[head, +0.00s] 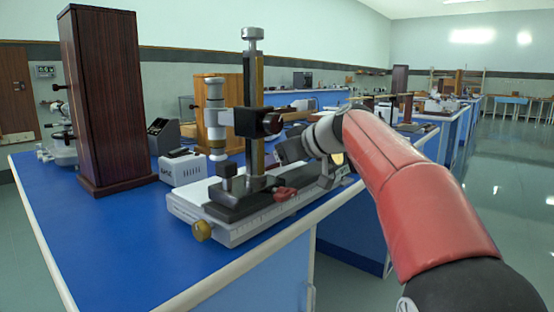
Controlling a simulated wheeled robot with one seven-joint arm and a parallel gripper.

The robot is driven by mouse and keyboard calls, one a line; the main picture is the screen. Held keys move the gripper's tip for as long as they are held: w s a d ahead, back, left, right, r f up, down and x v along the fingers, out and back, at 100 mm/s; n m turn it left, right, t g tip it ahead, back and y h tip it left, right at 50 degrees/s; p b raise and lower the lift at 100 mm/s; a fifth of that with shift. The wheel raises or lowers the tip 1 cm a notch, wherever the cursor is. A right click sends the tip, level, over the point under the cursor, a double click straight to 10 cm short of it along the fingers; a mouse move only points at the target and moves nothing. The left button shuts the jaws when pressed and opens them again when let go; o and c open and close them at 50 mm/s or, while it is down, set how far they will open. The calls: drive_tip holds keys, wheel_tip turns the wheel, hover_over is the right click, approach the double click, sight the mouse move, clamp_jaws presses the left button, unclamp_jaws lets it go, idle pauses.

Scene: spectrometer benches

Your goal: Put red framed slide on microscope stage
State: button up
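My gripper (285,152) is at the end of my red arm, behind and to the right of the black column of a travelling microscope. Its fingertips are mostly hidden or too small to make out. The travelling microscope (214,110) stands upright on a long pale base (240,222) near the bench's front right edge. A small red piece (285,193) sits low on this base, below my gripper; I cannot tell whether it is the red framed slide. Another microscope (62,150) stands at the far left, partly hidden by a dark wooden box; its stage is not clear.
The tall dark wooden box (105,100) stands on the blue bench (100,235) at left. A small white device (185,169) and a dark-faced meter (163,136) are behind the instrument. The bench's front left is clear. More benches stand beyond, with open floor at right.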

drive_tip(key=shift+r, duration=0.1)
drive_tip(key=shift+s+d+r, duration=0.1)
drive_tip(key=shift+r, duration=0.05)
drive_tip(key=v, duration=1.1)
drive_tip(key=shift+s+d, duration=0.2)
drive_tip(key=shift+d, duration=0.05)
drive_tip(key=s+d+f+m+h, duration=0.3)
drive_tip(key=s+f, duration=0.6)
drive_tip(key=f, duration=0.1)
drive_tip(key=s+d+f+m+g+h, duration=0.1)
drive_tip(key=s+d+f+m+h, duration=0.2)
drive_tip(key=s+f, duration=0.7)
drive_tip(key=s+d+f+m+g+h, duration=0.1)
drive_tip(key=s+d+f+m+h, duration=0.2)
drive_tip(key=s+f, duration=0.6)
drive_tip(key=shift+s+d+f+m+h, duration=0.4)
drive_tip(key=shift+f+m, duration=0.3)
drive_tip(key=shift+f, duration=0.3)
